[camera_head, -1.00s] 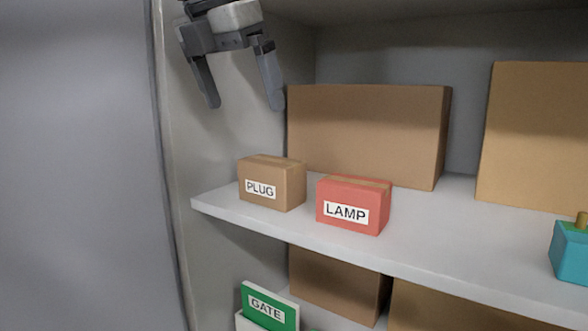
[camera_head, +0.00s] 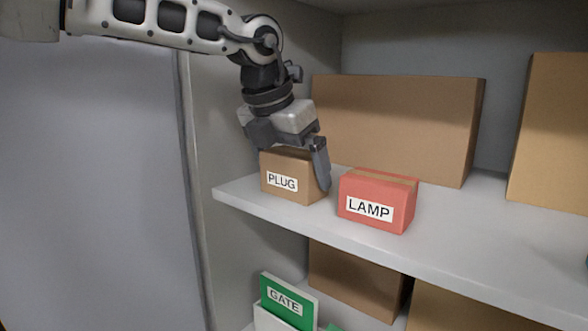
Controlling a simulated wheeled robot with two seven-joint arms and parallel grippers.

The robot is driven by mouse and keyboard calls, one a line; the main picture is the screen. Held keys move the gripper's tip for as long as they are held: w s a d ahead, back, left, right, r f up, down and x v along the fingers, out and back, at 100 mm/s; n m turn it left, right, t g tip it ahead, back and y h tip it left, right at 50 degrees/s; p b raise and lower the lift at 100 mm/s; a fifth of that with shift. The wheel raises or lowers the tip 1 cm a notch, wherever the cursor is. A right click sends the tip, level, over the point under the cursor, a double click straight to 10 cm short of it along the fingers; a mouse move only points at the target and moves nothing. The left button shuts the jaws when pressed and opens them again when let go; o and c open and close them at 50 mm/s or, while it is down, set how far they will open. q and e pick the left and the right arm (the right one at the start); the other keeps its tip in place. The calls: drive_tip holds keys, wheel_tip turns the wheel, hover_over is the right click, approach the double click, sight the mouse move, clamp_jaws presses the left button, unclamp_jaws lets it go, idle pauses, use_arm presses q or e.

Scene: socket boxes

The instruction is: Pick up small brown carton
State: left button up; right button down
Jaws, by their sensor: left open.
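The small brown carton (camera_head: 288,192) labelled PLUG stands upright on the shelf, near its left end. My left gripper (camera_head: 291,150) is right above it, pointing down and open. One finger hangs in front of the carton's right side, in the gap towards the red box. The other finger is mostly hidden, so I cannot tell how it lies against the carton. The gripper covers part of the carton's top. The carton still rests on the shelf. My right gripper is not in view.
A red box (camera_head: 352,224) labelled LAMP stands close to the right of the carton. A large brown box (camera_head: 400,125) is behind them. Another tall box (camera_head: 555,140) is at the right. A green GATE item (camera_head: 283,309) is below.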

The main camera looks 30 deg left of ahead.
use_arm(q)
drive_tip(key=shift+x, duration=1)
drive_tip(key=shift+r, duration=0.1)
drive_tip(key=shift+c, duration=0.3)
drive_tip(key=c, duration=1)
drive_tip(key=shift+w, duration=0.1)
drive_tip(key=shift+r, duration=0.15)
